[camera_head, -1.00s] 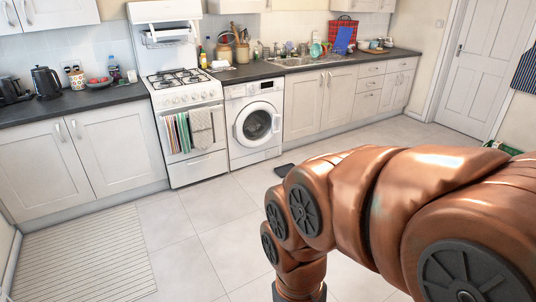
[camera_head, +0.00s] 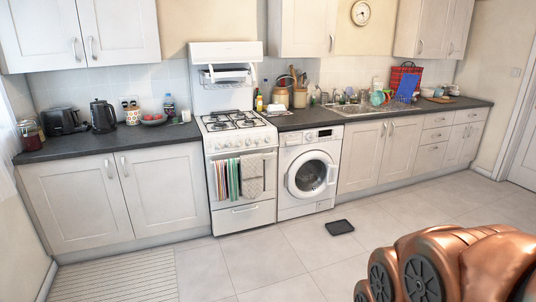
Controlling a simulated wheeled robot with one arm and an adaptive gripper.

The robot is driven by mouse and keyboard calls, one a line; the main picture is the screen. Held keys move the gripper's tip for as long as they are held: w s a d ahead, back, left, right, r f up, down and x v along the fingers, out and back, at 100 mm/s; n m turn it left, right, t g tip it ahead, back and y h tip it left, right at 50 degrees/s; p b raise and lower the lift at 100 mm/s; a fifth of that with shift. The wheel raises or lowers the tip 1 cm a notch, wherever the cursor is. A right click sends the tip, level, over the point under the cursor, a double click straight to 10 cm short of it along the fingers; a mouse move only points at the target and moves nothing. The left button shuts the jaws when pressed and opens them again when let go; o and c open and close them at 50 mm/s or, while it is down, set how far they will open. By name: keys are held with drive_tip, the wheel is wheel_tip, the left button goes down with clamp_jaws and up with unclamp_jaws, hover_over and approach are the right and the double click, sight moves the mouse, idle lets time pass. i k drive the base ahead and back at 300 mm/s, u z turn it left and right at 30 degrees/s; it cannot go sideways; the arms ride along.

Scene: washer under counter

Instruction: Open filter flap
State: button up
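A white front-loading washing machine (camera_head: 308,172) stands under the dark counter, between the cooker and the beige cupboards. Its round door (camera_head: 306,175) looks closed. The filter flap would be too small to make out at this distance; I cannot tell its state. A dark flat tray or mat (camera_head: 339,227) lies on the floor in front of the washer. My copper-coloured arm fills the lower right corner; its gripper end is outside the picture.
A white cooker (camera_head: 240,170) with towels on its rail stands left of the washer. Beige cupboards (camera_head: 365,158) run to the right under the sink (camera_head: 350,108). A ribbed mat (camera_head: 118,276) lies at lower left. The tiled floor (camera_head: 270,265) before the washer is mostly clear.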

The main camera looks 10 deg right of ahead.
sight(326, 203)
drive_tip(key=z, duration=0.4)
drive_tip(key=i, duration=4)
drive_tip(key=u, duration=0.45)
